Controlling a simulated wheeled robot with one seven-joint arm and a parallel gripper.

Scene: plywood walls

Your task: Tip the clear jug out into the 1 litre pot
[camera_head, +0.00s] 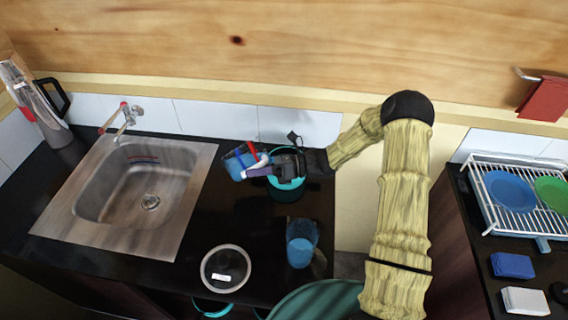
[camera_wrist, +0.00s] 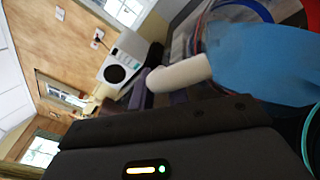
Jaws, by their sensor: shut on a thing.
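My gripper (camera_head: 262,170) is shut on the clear jug (camera_head: 236,164), which is tilted and has blue in it and a red strip at its side. In the wrist view the jug's blue part (camera_wrist: 262,62) fills the upper right, and a pale rod-like part (camera_wrist: 180,75), perhaps its handle, lies at the purple fingers. A teal-rimmed pot (camera_head: 285,194) stands on the dark counter under and right of my gripper, partly hidden by it. Its rim also shows at the wrist view's right edge (camera_wrist: 308,140). I cannot read a size on it, nor see liquid falling.
A blue see-through container (camera_head: 300,250) and a round dark lid or pan with a white label (camera_head: 224,268) stand nearer the counter's front. A steel sink (camera_head: 145,195) is at left, with a kettle-like jug (camera_head: 45,105) behind. A dish rack (camera_head: 515,200) is at right.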

